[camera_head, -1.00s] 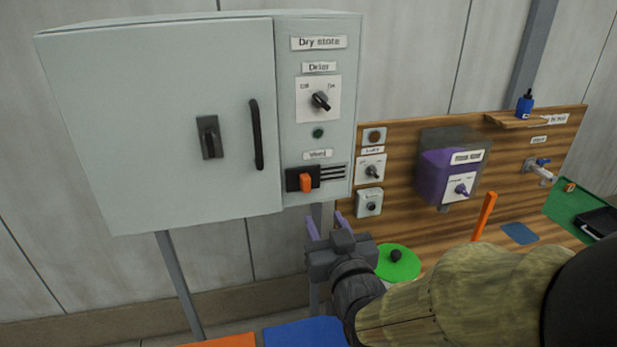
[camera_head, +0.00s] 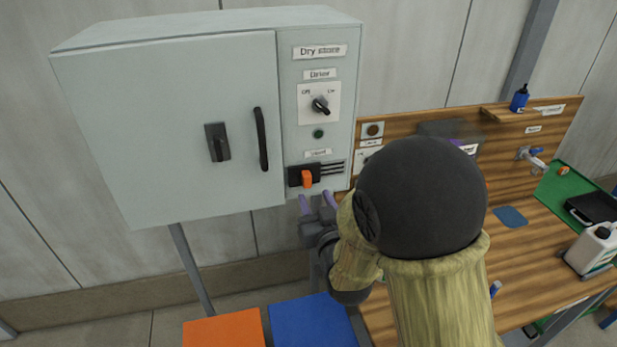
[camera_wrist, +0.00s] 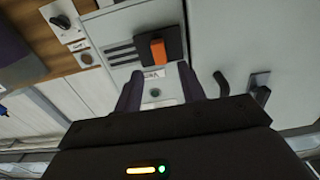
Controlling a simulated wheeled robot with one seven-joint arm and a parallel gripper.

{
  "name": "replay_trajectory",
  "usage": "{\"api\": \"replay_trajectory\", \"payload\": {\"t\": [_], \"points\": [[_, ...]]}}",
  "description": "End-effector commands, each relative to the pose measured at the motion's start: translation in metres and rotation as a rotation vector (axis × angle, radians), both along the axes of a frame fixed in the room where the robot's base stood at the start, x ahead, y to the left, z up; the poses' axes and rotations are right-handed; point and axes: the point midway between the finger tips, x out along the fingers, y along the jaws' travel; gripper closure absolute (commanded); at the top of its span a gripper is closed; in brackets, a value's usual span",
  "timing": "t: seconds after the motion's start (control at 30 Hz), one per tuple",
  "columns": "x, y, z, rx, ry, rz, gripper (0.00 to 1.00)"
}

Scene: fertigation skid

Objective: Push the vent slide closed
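The vent slide (camera_head: 296,179) is a black plate with an orange knob (camera_head: 307,178), low on the grey panel right of the cabinet door. The plate covers the left part of the vent, and dark slots (camera_head: 333,169) show to its right. My gripper (camera_head: 318,203) is just below the knob in the head view, its two purple fingers apart with nothing between them. In the wrist view the orange knob (camera_wrist: 158,49) lies beyond the open fingertips (camera_wrist: 158,74), roughly in line with the gap. I see no contact; exact depth is unclear.
The cabinet door (camera_head: 175,130) has a black handle (camera_head: 261,139) left of the vent. A black dial (camera_head: 320,105) and a green button (camera_head: 318,133) sit above it. A wooden workbench (camera_head: 530,240) stands right, partly hidden by my arm. Orange (camera_head: 225,332) and blue (camera_head: 310,322) panels lie below.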

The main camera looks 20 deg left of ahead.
Motion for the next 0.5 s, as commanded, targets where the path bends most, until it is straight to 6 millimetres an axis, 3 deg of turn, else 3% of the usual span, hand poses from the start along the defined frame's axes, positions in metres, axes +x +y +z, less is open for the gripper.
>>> {"api": "replay_trajectory", "payload": {"t": [0.3,0.5], "points": [[0.040,0.025,0.002,-0.001,0.001,0.000,0.60],[0.049,0.030,0.000,0.001,0.001,0.000,0.60]]}}
